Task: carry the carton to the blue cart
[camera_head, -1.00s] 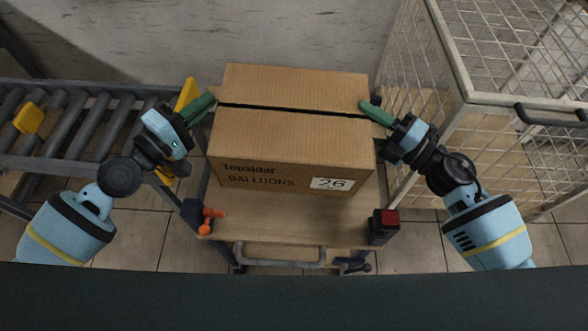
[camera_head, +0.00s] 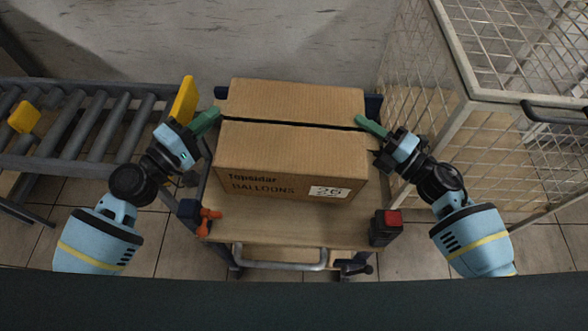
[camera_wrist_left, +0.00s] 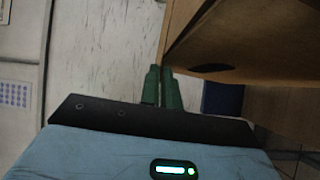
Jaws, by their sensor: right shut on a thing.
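The brown carton (camera_head: 290,152), marked BALLOONS with a 26 label, is level over the wooden top of the blue cart (camera_head: 290,229). I cannot tell whether its base rests on the cart. My left gripper (camera_head: 215,117) is at the carton's upper left side; in the left wrist view its green fingers (camera_wrist_left: 162,86) are close together at the carton's edge (camera_wrist_left: 250,45), seemingly shut on it. My right gripper (camera_head: 362,123) is shut on the carton's upper right side. The carton hides the back of the cart top.
A roller conveyor (camera_head: 75,130) with yellow stops (camera_head: 184,99) stands at the left. A wire mesh cage (camera_head: 500,80) stands close at the right. The cart's front carries an orange knob (camera_head: 208,220), a red-topped block (camera_head: 386,226) and a grey handle (camera_head: 280,264). A wall is behind.

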